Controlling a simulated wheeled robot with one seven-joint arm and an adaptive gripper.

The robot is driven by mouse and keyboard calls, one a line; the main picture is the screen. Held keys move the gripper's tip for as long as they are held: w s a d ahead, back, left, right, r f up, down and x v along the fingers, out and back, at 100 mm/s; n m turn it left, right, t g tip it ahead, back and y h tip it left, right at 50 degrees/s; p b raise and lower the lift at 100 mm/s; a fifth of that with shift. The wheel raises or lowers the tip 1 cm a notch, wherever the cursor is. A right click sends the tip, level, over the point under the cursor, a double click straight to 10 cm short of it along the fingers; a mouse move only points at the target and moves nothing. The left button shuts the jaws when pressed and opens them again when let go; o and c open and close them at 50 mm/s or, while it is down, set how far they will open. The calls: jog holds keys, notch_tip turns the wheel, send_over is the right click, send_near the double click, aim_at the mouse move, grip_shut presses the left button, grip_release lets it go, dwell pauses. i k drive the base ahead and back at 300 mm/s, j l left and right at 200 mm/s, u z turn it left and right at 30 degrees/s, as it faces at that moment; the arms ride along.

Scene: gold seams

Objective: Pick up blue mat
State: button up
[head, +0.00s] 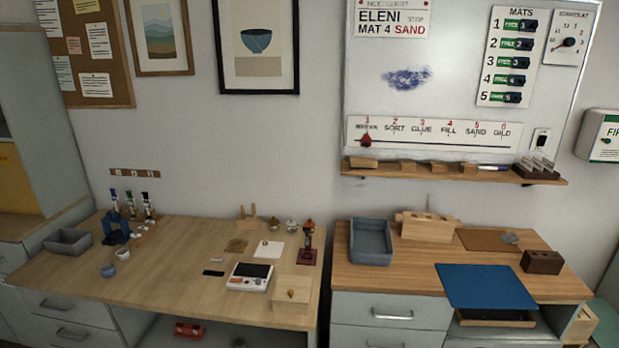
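The blue mat (484,287) lies flat on the wooden top of the right-hand bench (400,279). Its front edge reaches the bench's front edge and seems to hang slightly over it. Nothing rests on the mat. My gripper is not in the head view, so its state and its place relative to the mat are hidden.
A grey bin (371,242), a wooden block rack (427,226), a brown mat (490,240) and a dark brown block (542,262) surround the blue mat. The left bench (150,277) holds a scale (249,278), a wooden box (291,293) and small cups. A narrow gap separates the benches.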

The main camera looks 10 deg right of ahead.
aim_at(466, 285)
jog(key=z, duration=1.3)
jog(key=i+l+u, duration=0.2)
jog(key=l, duration=0.8)
jog(key=i+l+u, duration=0.2)
jog(key=l, duration=0.8)
jog(key=i+l+u, duration=0.2)
jog(key=l, duration=0.8)
jog(key=l+u, duration=0.15)
jog(key=l, duration=0.9)
